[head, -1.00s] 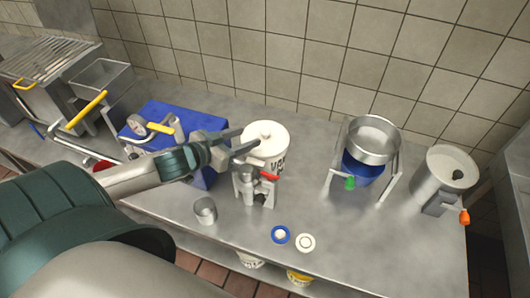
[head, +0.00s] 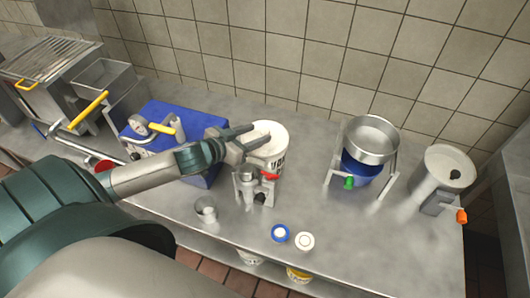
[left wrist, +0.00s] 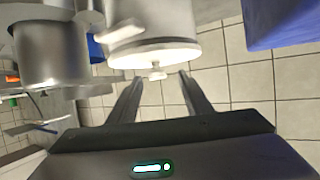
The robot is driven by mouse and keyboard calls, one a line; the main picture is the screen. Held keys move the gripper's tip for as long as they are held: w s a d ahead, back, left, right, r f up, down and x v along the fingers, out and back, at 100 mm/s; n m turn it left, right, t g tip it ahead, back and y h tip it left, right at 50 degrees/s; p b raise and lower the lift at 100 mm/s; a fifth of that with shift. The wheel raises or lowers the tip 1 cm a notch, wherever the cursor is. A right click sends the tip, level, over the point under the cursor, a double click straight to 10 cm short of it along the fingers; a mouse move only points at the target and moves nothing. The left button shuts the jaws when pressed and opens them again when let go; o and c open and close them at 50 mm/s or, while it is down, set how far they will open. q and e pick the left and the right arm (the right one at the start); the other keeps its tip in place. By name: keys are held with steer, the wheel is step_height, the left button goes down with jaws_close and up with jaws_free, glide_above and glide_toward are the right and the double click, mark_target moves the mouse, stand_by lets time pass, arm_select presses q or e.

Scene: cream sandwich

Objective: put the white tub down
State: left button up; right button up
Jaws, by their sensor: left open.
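My left gripper (head: 257,135) is open at the tub's top. In the left wrist view the fingertips (left wrist: 160,77) are apart, one on each side of the knob, with visible gaps. The knob is not clear in the head view. My right gripper is not in view.
The metal device (head: 246,188) stands close in front of the tub. A blue box (head: 195,113) is to the left, and a metal pan on a stand (head: 372,137) is to the right.

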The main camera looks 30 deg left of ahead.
mark_target(263, 132)
arm_select(q)
steer(key=x, duration=0.1)
steer(key=p+x, duration=0.1)
steer(key=x, duration=0.1)
steer(key=shift+w+d+p, duration=0.25)
steer(key=shift+w+p, duration=0.05)
steer(key=shift+w, duration=0.05)
steer(key=shift+w+f, duration=0.3)
steer(key=shift+w, duration=0.1)
steer(key=shift+c, duration=0.3)
steer(key=c, duration=1)
jaws_close()
